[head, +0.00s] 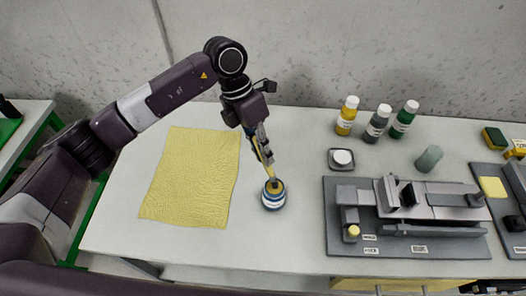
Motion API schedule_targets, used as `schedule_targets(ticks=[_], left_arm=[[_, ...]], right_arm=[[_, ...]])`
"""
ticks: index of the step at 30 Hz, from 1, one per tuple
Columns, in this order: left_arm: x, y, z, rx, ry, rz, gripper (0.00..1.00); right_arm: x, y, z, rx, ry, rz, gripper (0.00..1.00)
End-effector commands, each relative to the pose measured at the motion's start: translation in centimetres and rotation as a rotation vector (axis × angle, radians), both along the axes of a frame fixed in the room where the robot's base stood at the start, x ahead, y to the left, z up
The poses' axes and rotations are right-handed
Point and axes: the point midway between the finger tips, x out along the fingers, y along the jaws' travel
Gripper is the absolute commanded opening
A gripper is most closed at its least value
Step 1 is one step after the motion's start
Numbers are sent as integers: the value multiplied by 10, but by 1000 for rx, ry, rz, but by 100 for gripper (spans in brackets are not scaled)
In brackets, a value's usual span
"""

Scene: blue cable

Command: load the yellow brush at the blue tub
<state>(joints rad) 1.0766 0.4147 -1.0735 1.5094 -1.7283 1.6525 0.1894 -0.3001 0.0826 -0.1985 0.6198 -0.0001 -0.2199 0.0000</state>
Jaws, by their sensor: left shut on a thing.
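Most of the brush is hidden by the fingers.
A crinkled yellow cloth (187,178) lies flat left of the tub. A grey fixture on a dark board (335,247) stands to the right. Yellow, grey and green bottles (376,124) stand behind it, near a small dish (342,159) and a grey-green cylinder (429,158).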

Motion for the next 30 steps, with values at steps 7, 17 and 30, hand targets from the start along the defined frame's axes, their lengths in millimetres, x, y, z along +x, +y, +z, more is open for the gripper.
schedule_targets(ticks=[7, 17, 30], left_arm=[[0, 0, -3, 0, 0, 0, 0], [0, 0, -4, 0, 0, 0, 0], [0, 0, -5, 1, 1, 1, 0]], right_arm=[[0, 0, -3, 0, 0, 0, 40], [0, 3, -4, 4, 0, 0, 40], [0, 5, -6, 6, -1, 1, 40]])
